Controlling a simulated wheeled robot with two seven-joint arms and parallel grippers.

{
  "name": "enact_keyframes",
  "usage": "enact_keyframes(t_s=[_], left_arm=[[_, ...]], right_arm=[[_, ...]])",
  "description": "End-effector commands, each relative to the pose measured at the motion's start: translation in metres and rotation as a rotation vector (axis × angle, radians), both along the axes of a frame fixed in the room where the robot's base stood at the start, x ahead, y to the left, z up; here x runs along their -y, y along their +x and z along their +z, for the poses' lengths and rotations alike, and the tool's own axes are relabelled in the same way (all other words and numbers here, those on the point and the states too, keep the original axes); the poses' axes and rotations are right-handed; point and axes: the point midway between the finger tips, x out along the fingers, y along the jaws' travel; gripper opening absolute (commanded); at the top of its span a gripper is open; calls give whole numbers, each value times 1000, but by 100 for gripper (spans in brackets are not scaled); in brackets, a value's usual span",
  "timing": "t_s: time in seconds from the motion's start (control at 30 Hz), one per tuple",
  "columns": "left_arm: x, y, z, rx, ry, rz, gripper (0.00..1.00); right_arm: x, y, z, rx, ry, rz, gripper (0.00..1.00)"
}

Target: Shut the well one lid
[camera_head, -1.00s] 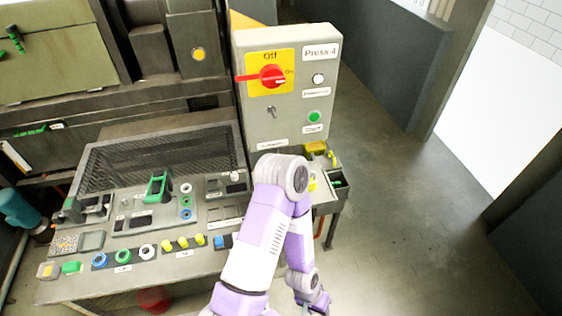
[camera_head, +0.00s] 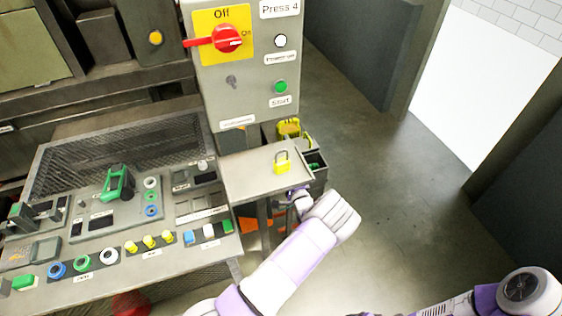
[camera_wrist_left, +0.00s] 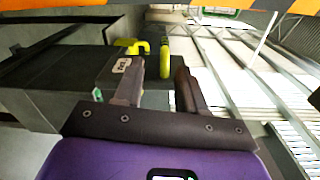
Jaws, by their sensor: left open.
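A small dark open-topped box (camera_head: 317,163) with something green inside stands at the right end of the bench, beside the shelf. A yellow piece (camera_head: 289,128) sits just behind it. I cannot tell which part is the well one lid. In the left wrist view a grey box (camera_wrist_left: 95,75) with a small white label is close to my fingers. A yellow bracket (camera_wrist_left: 130,45) and a yellow loop (camera_wrist_left: 165,62) show beyond them. My left gripper (camera_wrist_left: 160,78) is open and appears empty. In the head view it (camera_head: 300,199) is below the shelf edge, partly hidden. My right gripper is out of view.
A yellow padlock (camera_head: 282,163) stands on the shelf (camera_head: 240,178). The Press 4 control box (camera_head: 245,75) with its red switch rises behind. The bench panel (camera_head: 100,215) with buttons lies left. Open floor (camera_head: 400,180) lies right.

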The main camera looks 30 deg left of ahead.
Motion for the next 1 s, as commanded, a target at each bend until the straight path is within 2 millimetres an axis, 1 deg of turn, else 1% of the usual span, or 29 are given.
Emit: enact_keyframes(t_s=[0.03,0.13,0.4,0.53,0.7,0.9,0.97,1.0], left_arm=[[-1,3,3,4,22,3,40],[-8,10,6,6,35,7,40],[-41,37,5,4,30,8,40],[-52,46,5,2,30,6,40],[-57,51,6,1,29,6,40],[-57,51,6,1,29,6,40],[-57,51,6,1,29,6,32],[-57,51,6,1,29,6,26]], right_arm=[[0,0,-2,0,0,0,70],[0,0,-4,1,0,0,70],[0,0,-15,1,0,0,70],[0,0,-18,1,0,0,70],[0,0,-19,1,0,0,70],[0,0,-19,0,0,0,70],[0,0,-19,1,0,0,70],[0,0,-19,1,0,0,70]])
